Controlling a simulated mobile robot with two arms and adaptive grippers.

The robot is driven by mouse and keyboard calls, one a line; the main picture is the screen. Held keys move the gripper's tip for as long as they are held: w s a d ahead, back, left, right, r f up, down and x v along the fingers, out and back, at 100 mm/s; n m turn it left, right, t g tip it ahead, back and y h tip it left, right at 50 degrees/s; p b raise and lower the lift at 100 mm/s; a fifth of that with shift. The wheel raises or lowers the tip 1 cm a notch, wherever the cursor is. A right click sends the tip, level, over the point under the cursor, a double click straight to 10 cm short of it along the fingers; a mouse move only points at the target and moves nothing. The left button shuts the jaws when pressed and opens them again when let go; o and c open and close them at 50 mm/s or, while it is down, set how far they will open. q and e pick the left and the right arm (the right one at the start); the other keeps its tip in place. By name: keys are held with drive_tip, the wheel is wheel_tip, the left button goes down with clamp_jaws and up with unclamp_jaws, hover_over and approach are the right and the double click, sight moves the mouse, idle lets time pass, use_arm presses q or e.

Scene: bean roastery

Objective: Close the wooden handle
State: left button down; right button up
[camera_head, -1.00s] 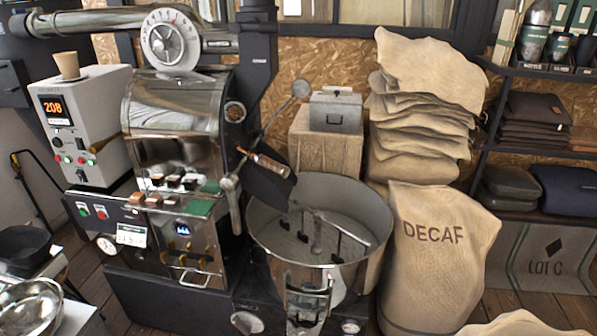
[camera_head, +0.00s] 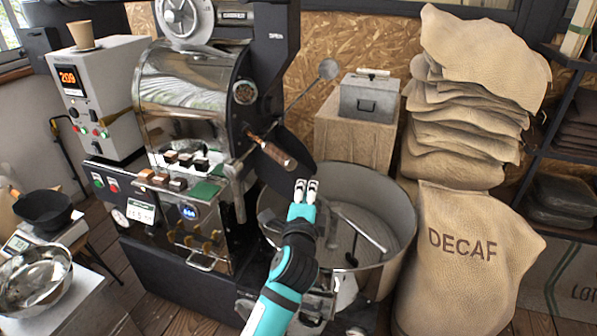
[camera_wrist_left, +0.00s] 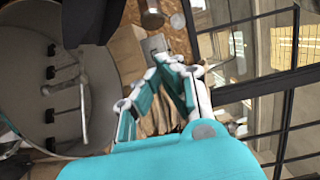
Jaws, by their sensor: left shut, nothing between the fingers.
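The wooden handle (camera_head: 280,156) is a brown grip on a dark metal rod at the front of the coffee roaster (camera_head: 185,90). It slants down to the right, in front of a dark chute plate (camera_head: 292,178). My left gripper (camera_head: 306,185) is just below and right of the handle's end in the head view, with its fingers pointing up. Its fingers are shut and empty, and a gap shows between them and the handle. My right gripper is in neither view.
The round cooling bin (camera_head: 398,215) lies behind and beside my left forearm. A thin lever with a ball end (camera_head: 328,69) rises above the handle. A grey metal box (camera_head: 370,97) stands on a wooden block behind. The DECAF sack (camera_head: 465,265) fills the right.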

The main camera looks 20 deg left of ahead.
sight(271, 154)
use_arm(q)
drive_tip(key=w+a+p, duration=0.1)
drive_tip(key=w+a, duration=0.2)
drive_tip(key=w, duration=0.2)
drive_tip(key=shift+w+a+p, duration=0.15)
drive_tip(key=shift+a+p, duration=0.15)
drive_tip(key=shift+a, duration=0.05)
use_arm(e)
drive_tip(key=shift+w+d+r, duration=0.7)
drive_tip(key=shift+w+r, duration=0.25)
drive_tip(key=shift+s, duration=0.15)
use_arm(q)
drive_tip(key=w+a, duration=0.2)
drive_tip(key=a, duration=0.1)
drive_tip(key=w+a, duration=0.2)
drive_tip(key=a, duration=0.1)
drive_tip(key=w+a, duration=0.2)
drive_tip(key=a, duration=0.1)
drive_tip(key=shift+w+a, duration=0.25)
drive_tip(key=shift+w, duration=0.05)
drive_tip(key=shift+a, duration=0.15)
drive_tip(key=shift+r, duration=0.1)
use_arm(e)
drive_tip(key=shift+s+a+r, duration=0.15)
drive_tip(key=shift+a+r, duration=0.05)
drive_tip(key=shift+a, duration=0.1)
